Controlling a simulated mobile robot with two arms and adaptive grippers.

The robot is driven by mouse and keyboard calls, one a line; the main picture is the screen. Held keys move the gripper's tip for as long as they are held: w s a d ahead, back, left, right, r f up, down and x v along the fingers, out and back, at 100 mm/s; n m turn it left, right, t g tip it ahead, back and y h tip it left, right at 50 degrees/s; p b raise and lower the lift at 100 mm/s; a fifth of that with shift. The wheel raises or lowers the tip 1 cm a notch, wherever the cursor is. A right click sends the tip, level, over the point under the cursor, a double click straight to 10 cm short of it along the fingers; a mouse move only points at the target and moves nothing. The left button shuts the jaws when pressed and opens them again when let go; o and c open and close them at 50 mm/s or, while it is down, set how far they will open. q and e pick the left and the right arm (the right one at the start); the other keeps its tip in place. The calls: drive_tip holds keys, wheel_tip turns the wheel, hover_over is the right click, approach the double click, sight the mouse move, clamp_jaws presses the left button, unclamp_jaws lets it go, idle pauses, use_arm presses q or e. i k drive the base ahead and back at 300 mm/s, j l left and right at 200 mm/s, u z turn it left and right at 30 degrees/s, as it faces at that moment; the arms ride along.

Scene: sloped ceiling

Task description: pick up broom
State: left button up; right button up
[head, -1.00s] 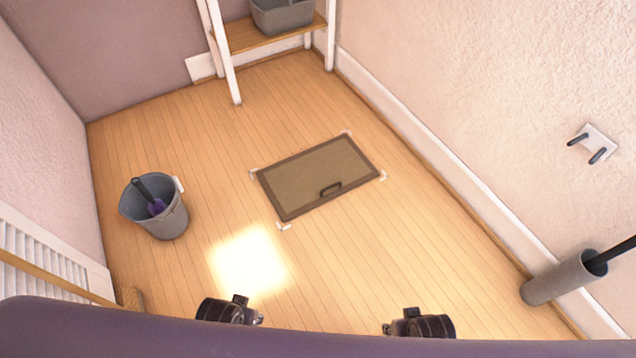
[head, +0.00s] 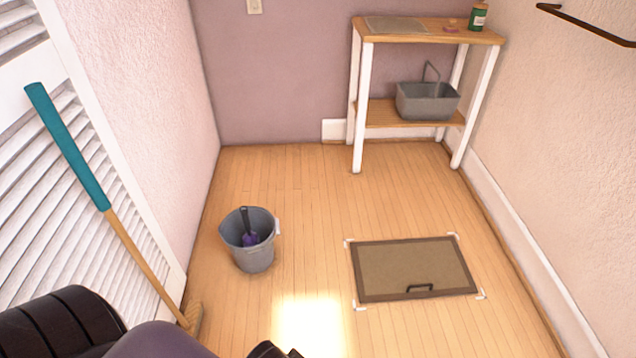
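The broom (head: 138,255) leans against the white louvered door at the left in the head view. It has a teal grip at the top, a wooden stick, and a tan brush head on the floor at the lower left. Dark parts of my own body cover the bottom left corner, close to the broom's lower stick. A small dark piece of a gripper (head: 272,350) shows at the bottom edge, right of the broom's head and apart from it. Its fingers are cut off, and I cannot tell which arm it belongs to.
A grey bucket (head: 252,256) with a purple-and-black tool in it stands right of the broom. A framed floor hatch (head: 375,270) with a handle lies at the right. A white-legged shelf (head: 361,110) with a grey basket (head: 427,103) stands at the back wall. Floor between is clear.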

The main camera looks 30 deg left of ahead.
sight(37, 93)
drive_tip(key=u, duration=2.3)
